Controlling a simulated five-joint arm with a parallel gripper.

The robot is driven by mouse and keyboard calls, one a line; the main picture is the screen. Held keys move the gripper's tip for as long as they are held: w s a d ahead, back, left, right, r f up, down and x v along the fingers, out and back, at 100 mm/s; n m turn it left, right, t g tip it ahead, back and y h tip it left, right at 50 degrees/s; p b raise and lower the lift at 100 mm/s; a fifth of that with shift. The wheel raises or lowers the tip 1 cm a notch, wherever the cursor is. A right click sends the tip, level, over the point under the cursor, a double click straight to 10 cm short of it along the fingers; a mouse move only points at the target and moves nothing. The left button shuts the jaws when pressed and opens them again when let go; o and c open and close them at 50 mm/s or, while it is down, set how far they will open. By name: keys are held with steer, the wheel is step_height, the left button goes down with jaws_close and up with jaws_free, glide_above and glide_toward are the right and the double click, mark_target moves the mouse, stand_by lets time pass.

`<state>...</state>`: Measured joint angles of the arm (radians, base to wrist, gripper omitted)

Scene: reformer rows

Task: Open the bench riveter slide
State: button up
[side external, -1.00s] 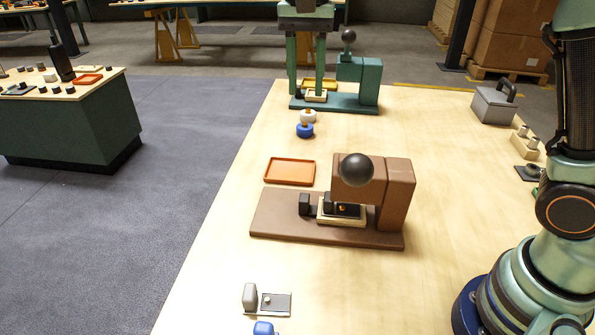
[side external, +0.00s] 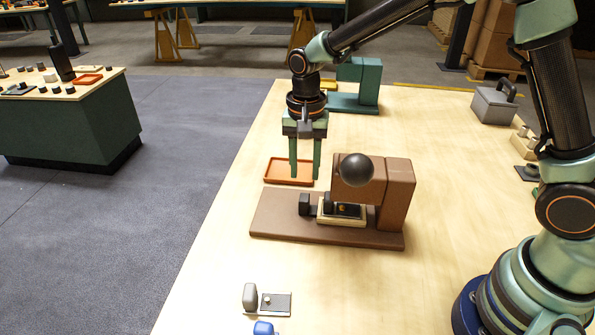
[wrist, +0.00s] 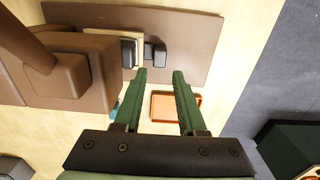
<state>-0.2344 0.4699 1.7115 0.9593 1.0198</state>
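A brown bench machine (side external: 394,190), which looks like the riveter, stands on a brown base plate with a dark ball knob on top. Low under its head is a cream slide (side external: 341,219) with dark parts on it, and a black upright handle block (side external: 304,204) at its left. In the wrist view the black block (wrist: 155,55) sits beside the cream slide (wrist: 126,36). My gripper (side external: 305,175) points down, open and empty, over the orange tray behind the brown machine. Its fingertips (wrist: 159,71) appear close below the block in the wrist view, without visible contact.
An orange tray (side external: 266,178) lies behind the brown base. A similar teal machine (side external: 366,82) stands at the back, partly hidden by my arm. A grey stop with a plate (side external: 280,303) and a blue piece (side external: 264,328) are at the front. Bare wood lies right of the brown machine.

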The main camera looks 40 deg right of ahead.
mark_target(304, 197)
step_height(304, 197, down, 9)
steer(key=shift+r, duration=0.15)
jaws_close()
stand_by(1.5)
